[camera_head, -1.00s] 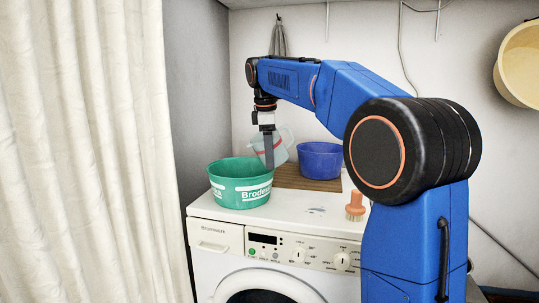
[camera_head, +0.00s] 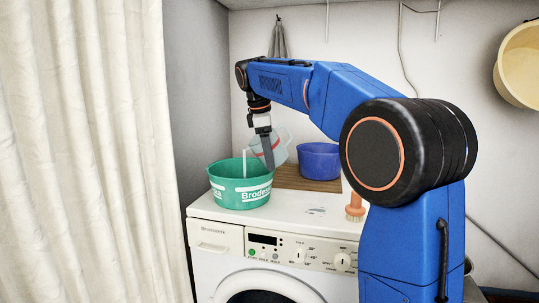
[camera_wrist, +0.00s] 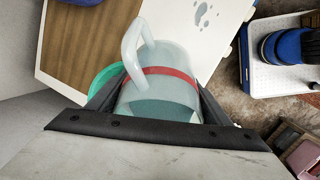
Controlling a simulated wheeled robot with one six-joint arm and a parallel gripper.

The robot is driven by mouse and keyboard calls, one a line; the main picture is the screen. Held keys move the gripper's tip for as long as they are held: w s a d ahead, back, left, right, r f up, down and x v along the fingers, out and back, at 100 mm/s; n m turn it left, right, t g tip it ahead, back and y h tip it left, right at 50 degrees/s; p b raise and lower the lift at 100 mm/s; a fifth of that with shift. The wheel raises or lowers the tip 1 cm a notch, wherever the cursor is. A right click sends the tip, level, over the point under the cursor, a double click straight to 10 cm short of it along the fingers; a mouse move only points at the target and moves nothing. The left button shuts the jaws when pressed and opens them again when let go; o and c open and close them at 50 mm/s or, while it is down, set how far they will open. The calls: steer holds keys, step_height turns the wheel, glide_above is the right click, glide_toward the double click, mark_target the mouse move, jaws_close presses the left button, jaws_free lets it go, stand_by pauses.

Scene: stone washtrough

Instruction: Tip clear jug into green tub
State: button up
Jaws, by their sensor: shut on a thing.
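The clear jug (camera_head: 280,149), see-through with a red band, is tilted over the green tub's right side, its mouth toward the left. In the wrist view the jug (camera_wrist: 160,103) sits between both fingers, its handle up. My gripper (camera_head: 267,158) is shut on the jug's body; one finger hides part of it in the head view. The green tub (camera_head: 240,188), with white lettering, stands upright on the washing machine. A thin pale stream (camera_head: 244,163) falls into it below the jug's mouth. The tub's inside is mostly hidden.
A blue bowl (camera_head: 320,162) stands on a brown wooden board (camera_head: 288,178) behind and right of the tub. An orange-handled brush (camera_head: 355,207) stands on the white machine top (camera_head: 300,205), near my arm. The top between tub and brush is free.

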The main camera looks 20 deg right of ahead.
steer(key=shift+h, duration=0.5)
steer(key=shift+r, duration=0.1)
steer(key=shift+a+h, duration=0.1)
steer(key=shift+h, duration=0.2)
stand_by(0.8)
steer(key=shift+a+h, duration=0.15)
steer(key=shift+h, duration=0.65)
stand_by(0.8)
steer(key=shift+a+h, duration=0.2)
steer(key=shift+h, duration=0.9)
